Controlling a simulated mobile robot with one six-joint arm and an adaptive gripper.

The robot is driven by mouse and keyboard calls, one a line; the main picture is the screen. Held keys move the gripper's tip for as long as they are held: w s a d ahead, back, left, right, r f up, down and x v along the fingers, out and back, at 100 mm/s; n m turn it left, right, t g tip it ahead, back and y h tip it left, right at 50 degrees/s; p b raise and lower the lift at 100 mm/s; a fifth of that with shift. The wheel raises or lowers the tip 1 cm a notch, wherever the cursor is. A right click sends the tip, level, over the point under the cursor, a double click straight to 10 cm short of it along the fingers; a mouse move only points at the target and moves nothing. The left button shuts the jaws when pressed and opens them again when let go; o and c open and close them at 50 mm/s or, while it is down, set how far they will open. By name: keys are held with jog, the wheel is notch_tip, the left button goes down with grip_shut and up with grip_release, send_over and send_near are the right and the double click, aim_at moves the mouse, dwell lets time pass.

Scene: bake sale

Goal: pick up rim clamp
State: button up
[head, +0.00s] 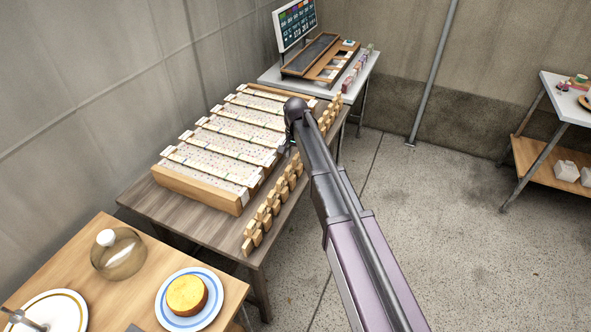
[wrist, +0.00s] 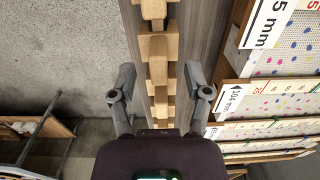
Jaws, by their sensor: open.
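A row of small tan wooden pieces, clamp-like in shape, stands along the right edge of the brown table; one near piece (head: 248,245) shows in the head view. I cannot tell which of them is the rim clamp. My gripper (wrist: 160,78) is open and empty, one finger on each side of the row. In the head view my arm hides part of the row and most of my gripper (head: 291,148).
A stepped wooden rack (head: 197,187) with speckled, labelled strips fills the brown table (head: 150,203) beside the row. A front table (head: 97,232) holds a cake on a plate (head: 187,300) and a glass dome (head: 118,255). A screen (head: 295,22) stands behind.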

jog(key=shift+f+b, duration=1.2)
jog(key=shift+f, duration=0.3)
grip_shut()
